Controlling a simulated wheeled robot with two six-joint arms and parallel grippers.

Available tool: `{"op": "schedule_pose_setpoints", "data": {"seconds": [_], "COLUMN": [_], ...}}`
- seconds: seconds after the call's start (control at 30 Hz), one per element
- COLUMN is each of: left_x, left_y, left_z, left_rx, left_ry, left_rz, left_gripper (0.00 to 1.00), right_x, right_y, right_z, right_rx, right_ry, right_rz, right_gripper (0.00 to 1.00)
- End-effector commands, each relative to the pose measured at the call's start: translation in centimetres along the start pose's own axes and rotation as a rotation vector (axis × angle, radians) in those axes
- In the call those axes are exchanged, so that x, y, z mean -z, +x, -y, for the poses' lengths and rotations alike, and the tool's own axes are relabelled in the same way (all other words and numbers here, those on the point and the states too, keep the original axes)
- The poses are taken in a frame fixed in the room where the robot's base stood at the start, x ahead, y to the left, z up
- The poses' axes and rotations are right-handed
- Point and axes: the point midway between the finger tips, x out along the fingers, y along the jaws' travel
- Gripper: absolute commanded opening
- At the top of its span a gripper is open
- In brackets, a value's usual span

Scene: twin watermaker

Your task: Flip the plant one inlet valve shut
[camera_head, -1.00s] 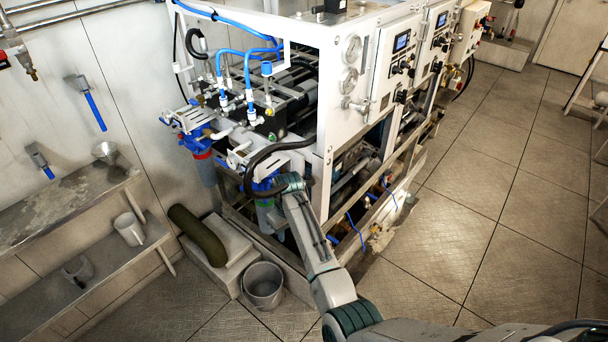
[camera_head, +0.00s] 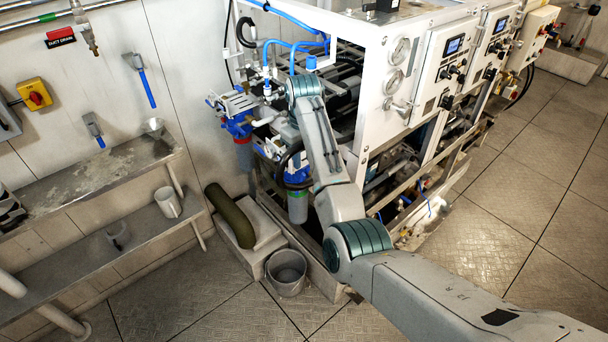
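The white-framed watermaker unit (camera_head: 372,40) stands at the centre. Blue filter housings (camera_head: 297,205) hang below. I cannot tell which fitting is the plant one inlet valve, or how its handle stands. My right arm reaches from the lower right, with its wrist over this corner. My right gripper (camera_head: 284,127) is small and partly lost among pale pipes beside the wrist. Its jaws and any contact are unclear. My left gripper is out of view.
A grey bucket (camera_head: 287,272) and a block carrying a dark green cylinder (camera_head: 230,215) stand on the floor left of the unit. Wall shelves (camera_head: 90,175) hold cups at the left. Control panels (camera_head: 447,75) line the unit's right face. Floor at the right is clear.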

Motion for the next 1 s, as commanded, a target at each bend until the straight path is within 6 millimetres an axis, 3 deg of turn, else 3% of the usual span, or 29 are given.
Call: {"op": "schedule_pose_setpoints", "data": {"seconds": [0.1, 0.4, 0.77, 0.93, 1.0], "left_x": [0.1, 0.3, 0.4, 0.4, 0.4], "left_y": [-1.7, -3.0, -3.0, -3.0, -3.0], "left_z": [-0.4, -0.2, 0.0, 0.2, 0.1], "left_rx": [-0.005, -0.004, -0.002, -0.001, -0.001], "left_ry": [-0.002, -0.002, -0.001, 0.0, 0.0], "left_rz": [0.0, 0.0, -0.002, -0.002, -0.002], "left_gripper": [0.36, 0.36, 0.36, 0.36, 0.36], "right_x": [-0.1, 0.0, 0.0, 0.0, 0.0], "right_y": [1.9, 6.1, 6.8, 6.8, 6.8], "right_z": [0.1, 0.0, 0.0, 0.0, 0.0], "right_rx": [0.002, 0.0, 0.0, 0.0, 0.0], "right_ry": [0.0, 0.001, 0.001, 0.001, 0.001], "right_rz": [0.004, 0.0, -0.001, -0.002, -0.001], "right_gripper": [0.31, 0.31, 0.31, 0.0, 0.0]}}
